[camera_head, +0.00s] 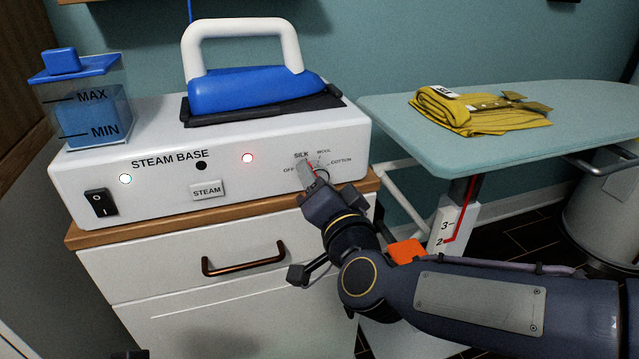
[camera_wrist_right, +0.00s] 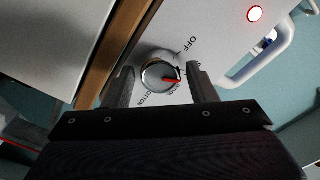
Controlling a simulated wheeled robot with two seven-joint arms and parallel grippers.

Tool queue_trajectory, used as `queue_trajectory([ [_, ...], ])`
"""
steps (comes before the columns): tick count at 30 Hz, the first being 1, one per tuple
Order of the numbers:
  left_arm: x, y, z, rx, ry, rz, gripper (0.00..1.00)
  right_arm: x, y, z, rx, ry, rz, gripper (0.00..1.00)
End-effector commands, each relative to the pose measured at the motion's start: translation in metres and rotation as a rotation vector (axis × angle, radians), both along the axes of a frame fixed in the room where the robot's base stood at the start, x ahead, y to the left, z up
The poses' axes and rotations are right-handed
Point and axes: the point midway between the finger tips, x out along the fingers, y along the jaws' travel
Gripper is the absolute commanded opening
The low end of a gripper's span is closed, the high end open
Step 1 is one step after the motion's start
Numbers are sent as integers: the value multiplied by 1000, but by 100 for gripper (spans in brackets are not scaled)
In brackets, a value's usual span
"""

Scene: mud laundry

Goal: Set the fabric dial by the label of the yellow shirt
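The yellow shirt (camera_head: 475,113) lies folded on the ironing board, with a white label (camera_head: 445,92) whose dark print is too small to read surely. The fabric dial (camera_wrist_right: 160,74) is a round knob with a red pointer on the steam base's front, marked OFF, SILK, WOOL and COTTON. In the head view the pointer is near SILK; in the wrist view a finger partly covers the marks there. My right gripper (camera_wrist_right: 160,87) is at the dial, its fingers apart on either side with narrow gaps showing. It partly hides the dial in the head view (camera_head: 318,180). My left gripper is not recognisable.
The white steam base (camera_head: 230,180) stands on a wooden-topped drawer cabinet (camera_head: 190,270). It carries a blue iron (camera_head: 245,90) and a water tank (camera_head: 88,115). The ironing board (camera_head: 400,115) is at right, with a metal bin (camera_head: 605,215) beyond it.

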Motion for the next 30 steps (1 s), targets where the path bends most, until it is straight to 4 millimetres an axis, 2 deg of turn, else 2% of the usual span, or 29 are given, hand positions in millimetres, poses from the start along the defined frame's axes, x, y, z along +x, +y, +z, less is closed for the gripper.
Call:
queue_trajectory([
  [11, 0, 0, 1, 0, 0, 0, 0, -2, -1, 1, 0, -1, 0, 60],
  [14, 0, 0, 5, 0, 0, 0, 0, -12, -3, 3, 0, -2, 1, 60],
  [24, 0, 0, 20, 0, 0, 0, 0, -64, -20, 3, 0, -2, 2, 60],
  [30, 0, 0, 22, 0, 0, 0, 0, -74, -24, 0, -1, -1, 1, 60],
])
